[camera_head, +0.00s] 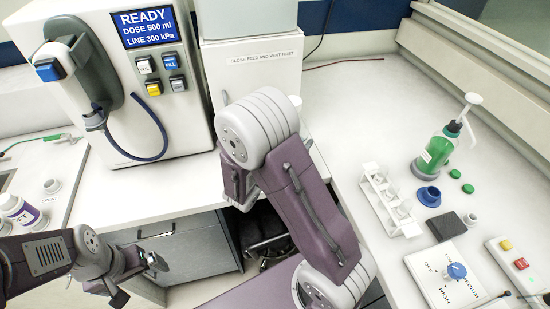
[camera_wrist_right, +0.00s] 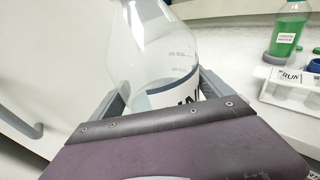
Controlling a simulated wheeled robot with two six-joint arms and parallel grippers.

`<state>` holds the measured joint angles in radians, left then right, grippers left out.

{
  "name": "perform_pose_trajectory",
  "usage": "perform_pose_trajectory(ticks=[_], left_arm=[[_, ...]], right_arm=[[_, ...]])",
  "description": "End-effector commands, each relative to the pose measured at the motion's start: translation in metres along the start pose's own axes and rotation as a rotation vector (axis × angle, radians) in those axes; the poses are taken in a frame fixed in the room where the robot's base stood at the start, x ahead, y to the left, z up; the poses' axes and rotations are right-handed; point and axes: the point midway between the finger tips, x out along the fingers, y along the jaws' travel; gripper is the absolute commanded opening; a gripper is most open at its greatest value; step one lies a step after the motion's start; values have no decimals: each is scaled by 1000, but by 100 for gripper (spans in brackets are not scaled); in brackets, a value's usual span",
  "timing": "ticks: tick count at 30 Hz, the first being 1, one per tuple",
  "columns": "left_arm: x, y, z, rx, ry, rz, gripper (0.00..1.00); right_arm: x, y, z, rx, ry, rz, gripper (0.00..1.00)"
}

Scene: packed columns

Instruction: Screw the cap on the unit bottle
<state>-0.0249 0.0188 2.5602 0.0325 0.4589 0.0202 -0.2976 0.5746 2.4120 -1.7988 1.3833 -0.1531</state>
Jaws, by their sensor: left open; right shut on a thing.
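My right gripper (camera_wrist_right: 162,95) is shut on a clear bottle (camera_wrist_right: 150,45) with graduation marks and a white label edged in dark blue. The bottle's top is outside the right wrist view, so I cannot tell whether it is capped. In the head view my right arm hides most of that gripper and the bottle. My left gripper (camera_head: 138,280) is open and empty, low at the left, in front of the cabinet. A small white cap-like piece (camera_head: 52,186) lies on the left counter, beyond the left arm. I cannot tell whether it is the bottle's cap.
A white bottle with a purple label (camera_head: 22,212) stands on the left counter. The dosing machine (camera_head: 175,125) reads READY. On the right counter are a white rack (camera_head: 388,203), a green pump bottle (camera_head: 436,152), a blue ring (camera_head: 428,195) and a dial panel (camera_head: 445,275).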

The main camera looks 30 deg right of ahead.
Motion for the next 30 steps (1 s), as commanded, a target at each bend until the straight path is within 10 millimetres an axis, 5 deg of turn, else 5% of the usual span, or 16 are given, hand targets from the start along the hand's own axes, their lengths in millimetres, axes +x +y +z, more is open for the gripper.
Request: perform_pose_trajectory(ticks=[9, 20, 30], left_arm=[[-6, 0, -1, 0, 0, 0, 100], [-6, 0, -1, 0, 0, 0, 100], [-6, 0, -1, 0, 0, 0, 100]], right_arm=[[1, 47, -24, 1, -4, 0, 0], [1, 50, -28, 1, -4, 0, 0], [7, 50, -66, 1, -4, 1, 0]])
